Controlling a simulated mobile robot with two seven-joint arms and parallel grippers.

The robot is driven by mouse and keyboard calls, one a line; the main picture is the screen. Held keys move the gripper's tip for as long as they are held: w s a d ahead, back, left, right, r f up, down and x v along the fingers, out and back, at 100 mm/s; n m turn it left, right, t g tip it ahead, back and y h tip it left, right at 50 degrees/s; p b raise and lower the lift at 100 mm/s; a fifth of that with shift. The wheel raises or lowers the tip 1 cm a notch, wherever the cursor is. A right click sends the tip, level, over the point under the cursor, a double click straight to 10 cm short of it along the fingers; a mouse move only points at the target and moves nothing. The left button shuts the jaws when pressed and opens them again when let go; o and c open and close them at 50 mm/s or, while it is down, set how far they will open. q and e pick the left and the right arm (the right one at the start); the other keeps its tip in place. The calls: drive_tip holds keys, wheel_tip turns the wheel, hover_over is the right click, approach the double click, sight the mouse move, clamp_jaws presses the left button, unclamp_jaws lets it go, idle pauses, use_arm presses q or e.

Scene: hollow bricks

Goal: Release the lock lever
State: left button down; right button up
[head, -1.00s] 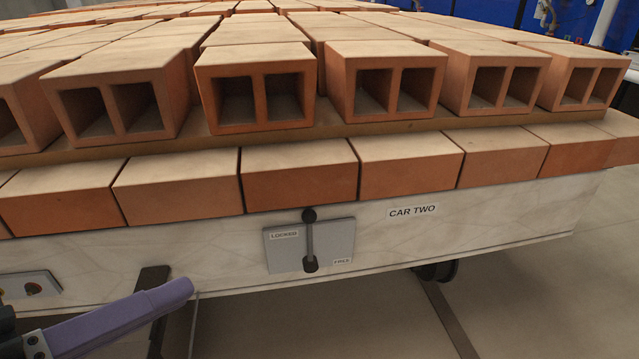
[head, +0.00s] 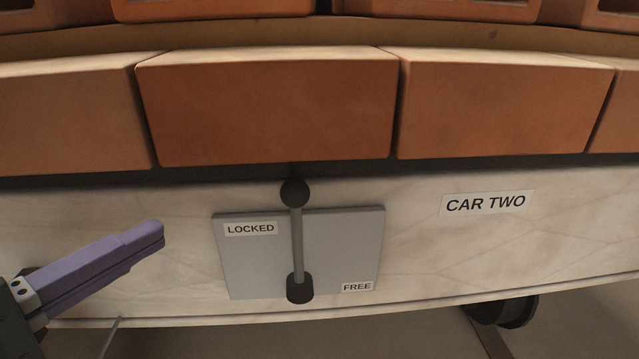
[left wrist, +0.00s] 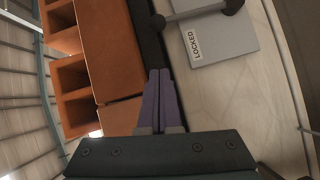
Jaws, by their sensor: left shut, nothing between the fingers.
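The lock lever (head: 297,242) is a grey rod with a black ball knob at its top and a black hub at its bottom. It stands nearly upright on a grey plate (head: 345,250) labelled LOCKED at upper left and FREE at lower right. My left gripper (head: 160,232) has purple fingers, shut and empty, to the left of the plate and apart from the lever. My right gripper is not in view.
The plate is on the pale side of a car marked CAR TWO (head: 486,204). Orange bricks (head: 265,110) overhang just above the lever knob. A dark wheel (head: 503,310) shows below the car's edge.

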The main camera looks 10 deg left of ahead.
use_arm(q)
drive_tip(key=shift+s+f, duration=0.1)
drive_tip(key=shift+s, duration=0.15)
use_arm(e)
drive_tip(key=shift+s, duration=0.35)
use_arm(q)
drive_tip(key=d+b+x, duration=0.1)
drive_tip(key=x, duration=0.3)
drive_tip(key=b+x, duration=0.1)
drive_tip(key=x, duration=0.3)
drive_tip(key=s+d+b+x, duration=0.1)
drive_tip(key=x, duration=0.4)
drive_tip(key=shift+w+d+f, duration=0.1)
drive_tip(key=shift+d+f, duration=0.15)
drive_tip(key=shift+d, duration=0.05)
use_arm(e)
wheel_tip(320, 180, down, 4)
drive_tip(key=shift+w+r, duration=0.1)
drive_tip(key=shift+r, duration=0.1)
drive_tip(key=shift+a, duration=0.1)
